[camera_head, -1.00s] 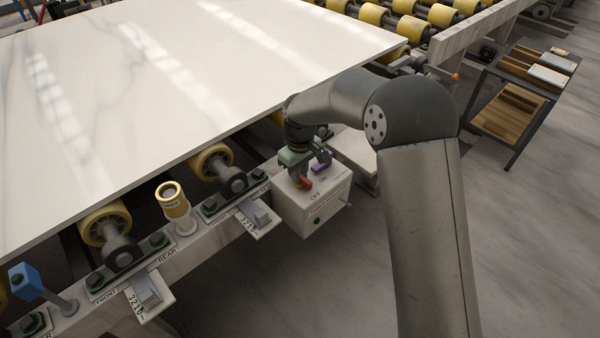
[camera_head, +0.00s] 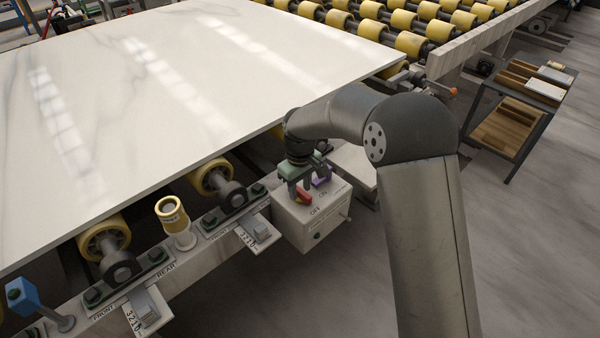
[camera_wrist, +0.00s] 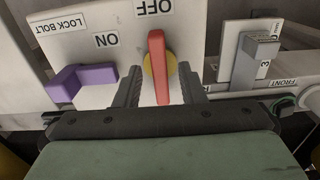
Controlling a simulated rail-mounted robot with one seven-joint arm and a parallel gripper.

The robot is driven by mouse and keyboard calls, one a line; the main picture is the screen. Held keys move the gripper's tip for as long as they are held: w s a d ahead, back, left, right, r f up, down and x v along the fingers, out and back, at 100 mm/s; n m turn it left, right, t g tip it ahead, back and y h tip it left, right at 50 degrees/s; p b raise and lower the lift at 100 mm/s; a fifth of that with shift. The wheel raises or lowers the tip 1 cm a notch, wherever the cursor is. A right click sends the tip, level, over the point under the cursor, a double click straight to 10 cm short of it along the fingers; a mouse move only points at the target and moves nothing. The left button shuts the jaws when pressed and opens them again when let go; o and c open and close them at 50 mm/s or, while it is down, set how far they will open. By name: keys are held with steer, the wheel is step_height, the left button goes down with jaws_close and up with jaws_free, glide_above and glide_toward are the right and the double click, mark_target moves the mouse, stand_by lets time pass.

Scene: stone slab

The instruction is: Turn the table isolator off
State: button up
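The table isolator is a red handle (camera_wrist: 160,70) on a yellow disc (camera_wrist: 171,70), fixed to a pale box (camera_head: 318,222). In the wrist view the handle's far end points toward the OFF label (camera_wrist: 153,7); the ON label (camera_wrist: 107,40) lies to its left. The red handle also shows in the head view (camera_head: 304,197). My gripper (camera_wrist: 161,90) is over the box, open, with one finger on each side of the handle's near end. Gaps show between the fingers and the handle in the wrist view.
A purple lever (camera_wrist: 82,80) by the LOCK BOLT label (camera_wrist: 58,24) sits left of the handle in the wrist view. A grey lever (camera_wrist: 255,60) on a numbered plate stands to the right. The stone slab (camera_head: 170,95) overhangs close behind the box.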

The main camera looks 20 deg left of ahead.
mark_target(300, 190)
step_height(300, 190, up, 17)
steer(key=p, duration=0.1)
steer(key=shift+r, duration=0.15)
stand_by(0.4)
steer(key=s+d+r+m+p, duration=0.3)
steer(key=s+d, duration=0.2)
steer(key=d, duration=0.5)
steer(key=s+d+r+m+p, duration=0.2)
steer(key=s+d+r, duration=0.25)
steer(key=d, duration=0.45)
steer(key=s+d+f+m+p, duration=0.1)
steer(key=s+d+m+p, duration=0.1)
steer(key=s+d, duration=0.4)
steer(key=s+d+f+m+p, duration=0.1)
steer(key=s+d+m, duration=0.3)
steer(key=s, duration=0.7)
steer(key=shift+d+f+p, duration=0.35)
steer(key=shift+d+f, duration=0.3)
steer(key=shift+d, duration=0.3)
